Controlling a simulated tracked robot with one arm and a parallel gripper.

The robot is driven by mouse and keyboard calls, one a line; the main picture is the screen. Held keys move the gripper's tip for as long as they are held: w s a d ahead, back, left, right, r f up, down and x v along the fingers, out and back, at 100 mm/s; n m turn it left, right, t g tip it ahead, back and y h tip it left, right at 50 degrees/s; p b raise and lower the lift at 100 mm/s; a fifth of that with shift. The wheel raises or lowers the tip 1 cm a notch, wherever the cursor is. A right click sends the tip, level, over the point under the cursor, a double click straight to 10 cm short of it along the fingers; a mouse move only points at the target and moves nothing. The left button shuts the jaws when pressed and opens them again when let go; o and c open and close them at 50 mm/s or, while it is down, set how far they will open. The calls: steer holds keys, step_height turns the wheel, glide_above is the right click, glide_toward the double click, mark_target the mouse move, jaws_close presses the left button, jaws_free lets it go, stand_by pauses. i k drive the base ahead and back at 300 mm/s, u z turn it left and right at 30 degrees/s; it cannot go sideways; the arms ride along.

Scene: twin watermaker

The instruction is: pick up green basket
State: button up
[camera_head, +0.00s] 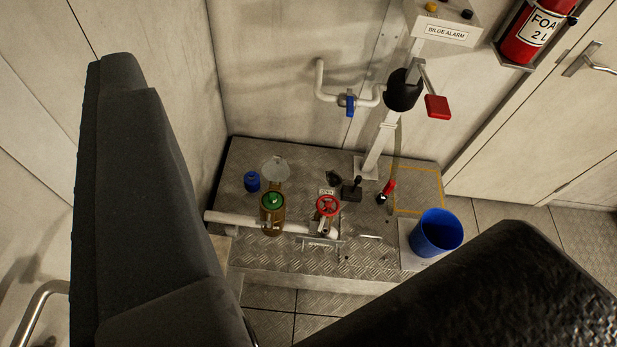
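A small green round piece (273,199) shows at the top of an amber cylindrical housing (272,222) on a metal plinth. It may be the green basket; it is too small to tell its shape, and its lower part is hidden in the housing. A pale clear round piece (276,169) shows just behind it. My gripper (313,148) is open, with one dark finger large at the left and the other at the lower right. Nothing is held between them. The housing appears between the fingers, well beyond them.
A red valve wheel (327,206), blue cap (252,181) and blue bucket (437,233) stand around the housing. A white pipe (235,218) runs beside it. A post carries a black cup (403,91) and red paddle (437,107). Walls close the left and back.

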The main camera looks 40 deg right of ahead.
mark_target(272, 201)
steer(key=z, duration=0.4)
steer(key=i, duration=0.85)
steer(key=z, duration=0.6)
